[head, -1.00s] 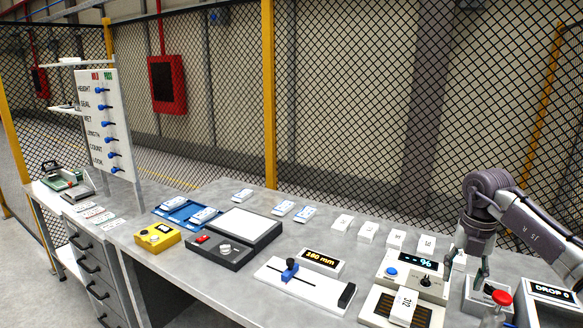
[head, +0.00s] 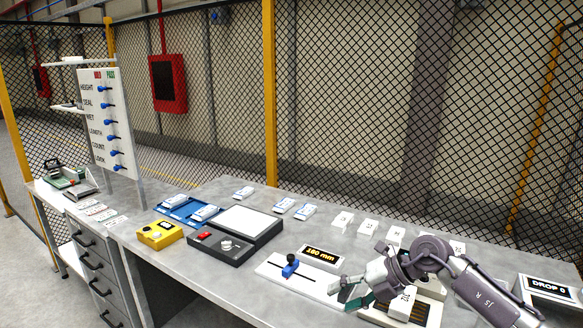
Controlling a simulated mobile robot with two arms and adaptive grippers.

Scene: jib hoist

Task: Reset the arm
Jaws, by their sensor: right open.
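My right gripper (head: 350,292) is open above the right part of the bench, its fingers pointing left. It is beside the right end of the white slide gauge (head: 272,268), whose blue slider (head: 290,266) stands near the middle. I see nothing between the fingers. My right arm hides most of the device with the slatted plate (head: 432,314) and its control panel. A white block marked 20 (head: 403,303) stands on that plate. My left gripper is not in view.
The 180 mm display (head: 320,254) stands behind the gauge. A dark box with a white pad (head: 245,222), a yellow meter (head: 158,234) and a blue tray (head: 176,212) are to the left. Several white blocks (head: 367,229) line the back. A DROP 0 display (head: 549,288) is at right.

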